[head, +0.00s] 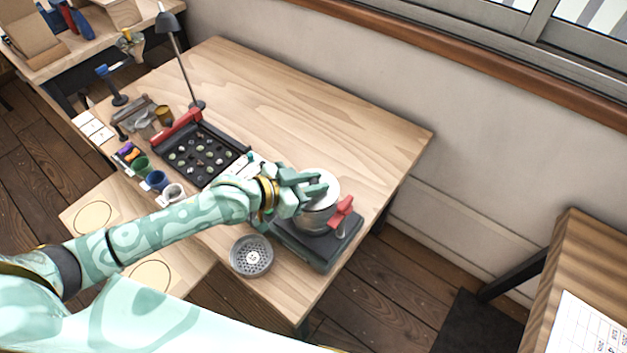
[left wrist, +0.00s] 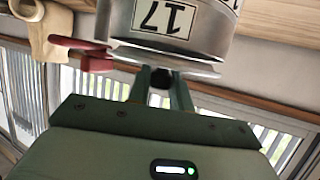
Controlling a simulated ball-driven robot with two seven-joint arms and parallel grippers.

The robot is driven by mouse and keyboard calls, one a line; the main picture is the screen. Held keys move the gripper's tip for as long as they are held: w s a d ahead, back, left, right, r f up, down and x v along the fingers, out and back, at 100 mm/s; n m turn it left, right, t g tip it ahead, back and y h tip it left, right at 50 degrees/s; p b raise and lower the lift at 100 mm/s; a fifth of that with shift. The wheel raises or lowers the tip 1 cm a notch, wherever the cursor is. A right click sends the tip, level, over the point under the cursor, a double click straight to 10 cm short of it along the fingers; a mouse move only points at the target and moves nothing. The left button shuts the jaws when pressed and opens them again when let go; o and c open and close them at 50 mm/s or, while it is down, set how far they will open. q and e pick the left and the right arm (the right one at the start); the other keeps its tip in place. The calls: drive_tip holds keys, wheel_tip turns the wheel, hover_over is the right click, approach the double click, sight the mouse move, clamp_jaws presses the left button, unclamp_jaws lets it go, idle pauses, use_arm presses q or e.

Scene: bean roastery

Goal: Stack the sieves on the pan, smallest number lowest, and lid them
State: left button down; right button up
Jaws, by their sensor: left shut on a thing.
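A silver stack (head: 317,222) stands on a dark base on the right part of the table. In the left wrist view, a silver sieve labelled 17 (left wrist: 166,18) shows upside down, with part of another label at its edge. A silver lid (head: 328,186) appears to top the stack; its rim also shows in the left wrist view (left wrist: 185,67). My left gripper (head: 318,184) is shut on the lid's dark knob, its fingers hiding most of it. A perforated silver sieve (head: 251,268) with a white centre label sits alone on the table. My right gripper is not in view.
The dark base (head: 318,250) has a red clamp (head: 341,211) close to the stack. A black tray (head: 196,160) with a red end, several small cups and a desk lamp (head: 178,60) stand to the left. The table's far side is clear.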

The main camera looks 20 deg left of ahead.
use_arm(q)
drive_tip(key=shift+f+b, duration=0.35)
drive_tip(key=shift+f, duration=0.2)
drive_tip(key=c, duration=1.5)
unclamp_jaws()
drive_tip(key=shift+c, duration=0.2)
drive_tip(key=shift+p+v, duration=1.75)
drive_tip(key=shift+v, duration=1)
drive_tip(key=p+v, duration=0.3)
drive_tip(key=v, duration=0.2)
drive_tip(key=shift+s+a+r, duration=0.1)
drive_tip(key=shift+s+a, duration=0.05)
drive_tip(key=shift+s, duration=0.05)
